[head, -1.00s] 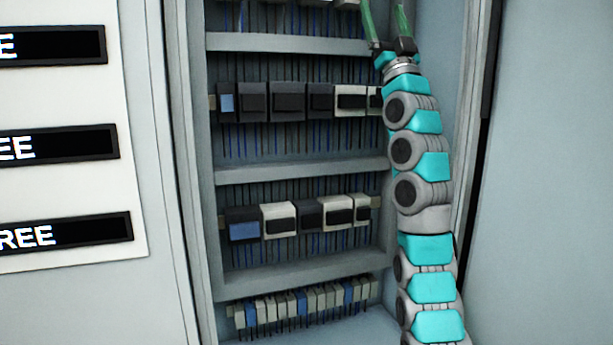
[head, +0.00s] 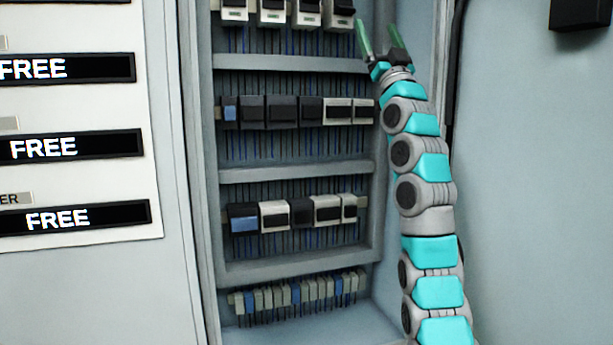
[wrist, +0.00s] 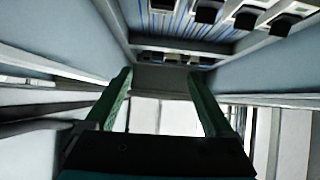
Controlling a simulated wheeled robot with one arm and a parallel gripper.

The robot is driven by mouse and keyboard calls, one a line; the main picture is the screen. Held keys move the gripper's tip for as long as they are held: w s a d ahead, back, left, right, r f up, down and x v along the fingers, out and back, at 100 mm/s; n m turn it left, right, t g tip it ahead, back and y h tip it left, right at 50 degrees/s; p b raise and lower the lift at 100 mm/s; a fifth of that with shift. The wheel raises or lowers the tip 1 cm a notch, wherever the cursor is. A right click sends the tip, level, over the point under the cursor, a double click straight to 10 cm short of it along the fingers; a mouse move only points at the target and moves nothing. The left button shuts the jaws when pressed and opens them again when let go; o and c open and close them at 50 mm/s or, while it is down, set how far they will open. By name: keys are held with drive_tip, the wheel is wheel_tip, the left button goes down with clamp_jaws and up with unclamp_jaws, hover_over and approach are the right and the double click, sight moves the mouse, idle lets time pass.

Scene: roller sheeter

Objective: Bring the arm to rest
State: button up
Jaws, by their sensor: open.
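My gripper (head: 380,44) is at the upper end of my teal and grey arm in the head view, in front of the right side of an open cabinet (head: 292,174). Its two green fingers stand apart and point upward. In the wrist view the open fingers (wrist: 162,100) show with nothing between them. The fingers look clear of the cabinet modules, though the exact gap in depth cannot be told.
Rows of modules (head: 268,111) and a terminal strip (head: 300,294) fill the cabinet. A white panel with black "FREE" displays (head: 72,146) is on the left. A plain grey surface (head: 540,190) is on the right, with a dark box (head: 578,14) at its top.

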drive_tip(key=w+a+f+g+h, duration=0.2)
drive_tip(key=w, duration=0.3)
drive_tip(key=w+a+f+g+h, duration=0.1)
drive_tip(key=w+a+f+g, duration=0.1)
drive_tip(key=w, duration=0.3)
drive_tip(key=w+f+m+g+h, duration=0.2)
drive_tip(key=w+f+g+h, duration=0.15)
drive_tip(key=f, duration=0.45)
drive_tip(key=s+d+f+m+g+h, duration=0.1)
drive_tip(key=s+f+g, duration=0.2)
drive_tip(key=s+f, duration=0.35)
drive_tip(key=s+d+f+g, duration=0.2)
drive_tip(key=s+f+g, duration=0.2)
drive_tip(key=f, duration=0.5)
drive_tip(key=s+d+f+m+g+h, duration=0.1)
drive_tip(key=s+f+g, duration=0.2)
drive_tip(key=s+f, duration=0.35)
drive_tip(key=s+f+g, duration=0.4)
drive_tip(key=s+f, duration=0.7)
drive_tip(key=s, duration=0.5)
drive_tip(key=s+f+g, duration=0.4)
drive_tip(key=s+f, duration=0.6)
drive_tip(key=s, duration=0.7)
drive_tip(key=s+f+g, duration=0.4)
drive_tip(key=s+f, duration=0.7)
drive_tip(key=s, duration=0.5)
wheel_tip(320, 180, up, 16)
drive_tip(key=p, duration=1.5)
drive_tip(key=shift+a+f, duration=0.15)
drive_tip(key=shift+f, duration=0.1)
